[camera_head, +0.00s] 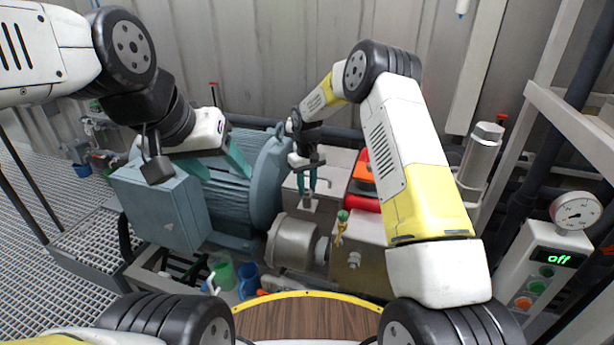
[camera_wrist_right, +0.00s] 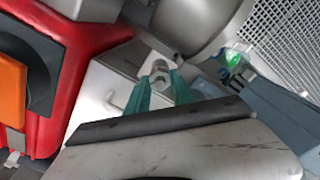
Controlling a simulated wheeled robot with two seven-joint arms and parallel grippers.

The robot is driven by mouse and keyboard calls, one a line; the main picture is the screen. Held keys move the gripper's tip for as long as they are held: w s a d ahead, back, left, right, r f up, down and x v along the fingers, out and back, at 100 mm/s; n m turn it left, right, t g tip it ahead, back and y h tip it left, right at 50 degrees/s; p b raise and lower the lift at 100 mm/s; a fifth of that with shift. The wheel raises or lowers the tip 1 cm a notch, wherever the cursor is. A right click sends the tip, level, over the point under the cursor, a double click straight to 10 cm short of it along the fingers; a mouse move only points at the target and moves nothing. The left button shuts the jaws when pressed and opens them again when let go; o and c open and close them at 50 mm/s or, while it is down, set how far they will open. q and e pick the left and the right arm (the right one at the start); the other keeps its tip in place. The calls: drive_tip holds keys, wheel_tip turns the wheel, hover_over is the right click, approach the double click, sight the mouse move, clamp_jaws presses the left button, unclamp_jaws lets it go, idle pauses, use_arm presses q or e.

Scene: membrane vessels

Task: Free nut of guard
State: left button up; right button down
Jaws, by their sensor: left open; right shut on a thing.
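My right gripper (camera_head: 309,194) has teal fingers pointing down, shut on a small grey piece (camera_head: 309,206). In the right wrist view, the right gripper (camera_wrist_right: 164,82) has its fingertips at this piece (camera_wrist_right: 156,68), which shows round openings. I cannot tell whether it is the nut or a part of the guard. A rounded grey metal housing (camera_head: 291,242), possibly the guard, lies just below the gripper; it also shows in the right wrist view (camera_wrist_right: 190,22). My left gripper (camera_head: 238,162) is open beside the blue motor, its fingers partly hidden.
The blue motor (camera_head: 232,195) and its terminal box (camera_head: 163,207) fill the left. A red and orange unit (camera_head: 363,175) stands right of the right gripper. A green and a blue mug (camera_head: 248,281) are below. A gauge panel (camera_head: 548,265) reading "off" is at right.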

sight(307, 190)
drive_tip(key=n, duration=0.5)
drive_tip(key=shift+n, duration=0.3)
idle(0.4)
drive_tip(key=c, duration=1.1)
unclamp_jaws()
wheel_tip(307, 190, up, 8)
drive_tip(key=shift+f, duration=0.1)
